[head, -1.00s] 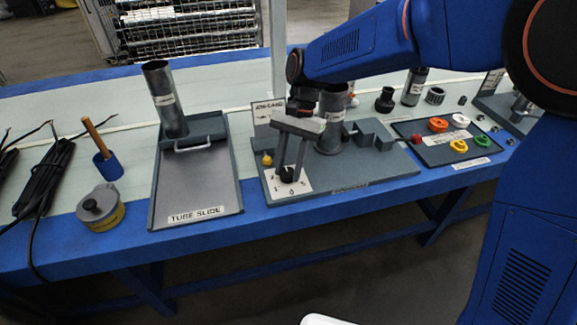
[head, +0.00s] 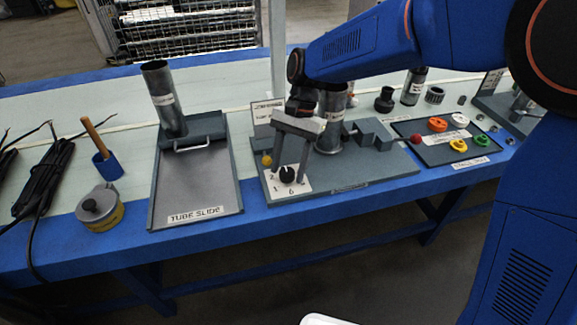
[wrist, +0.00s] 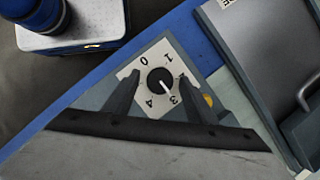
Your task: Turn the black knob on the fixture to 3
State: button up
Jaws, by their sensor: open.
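The black knob (wrist: 160,80) sits on a white dial plate with printed numbers in the wrist view. Its white pointer mark faces lower right, toward the 3. The knob (head: 287,174) also shows at the front left of the grey fixture (head: 345,181) in the head view. My gripper (wrist: 159,76) is open, with one finger on each side of the knob and visible gaps between. My gripper (head: 290,165) is over the dial in the head view. I cannot tell the exact height of the fingertips relative to the knob.
A yellow knob (head: 267,160) is beside the dial plate. A metal tube (head: 331,110) stands behind my gripper on the fixture. The tube slide tray (head: 196,185) is to the left. A tray (head: 431,150) with coloured rings is to the right.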

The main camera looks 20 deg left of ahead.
jog(key=v, duration=1.7)
jog(key=shift+w, duration=0.15)
jog(key=shift+d+r, duration=0.1)
